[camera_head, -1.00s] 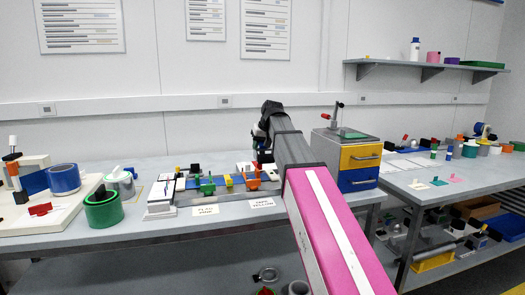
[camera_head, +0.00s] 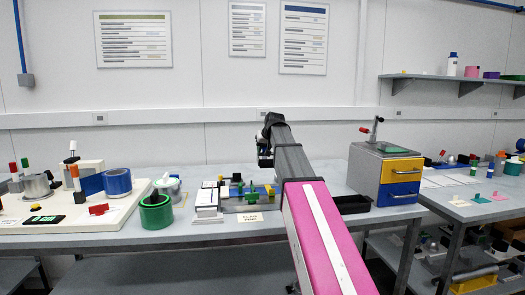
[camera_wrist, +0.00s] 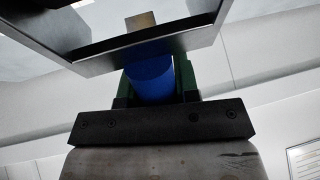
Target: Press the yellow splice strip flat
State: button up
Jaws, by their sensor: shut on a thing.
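My gripper (camera_wrist: 153,100) is shut on a blue cylindrical piece (camera_wrist: 151,78), held between two green fingers in the wrist view. Just past its end is a dark-edged frame (camera_wrist: 100,62) around a pale panel. A small dull-yellow piece (camera_wrist: 140,20), possibly the splice strip, lies over that panel; I cannot tell whether it is flat or touched. In the head view my gripper (camera_head: 264,155) is small and dark above the back of the bench fixture (camera_head: 228,205). The fixture carries green, blue and yellow parts, and I cannot pick out the strip there.
A grey cabinet (camera_head: 369,172) with yellow and blue drawers stands right of my arm. A label card (camera_head: 250,217) lies at the fixture's front. Bare bench shows in front.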

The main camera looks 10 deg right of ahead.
jog(key=shift+f, duration=0.1)
notch_tip(320, 180, down, 7)
dwell(0.7)
jog(key=shift+f, duration=0.4)
dwell(1.0)
jog(key=shift+s, duration=3.65)
dwell(1.8)
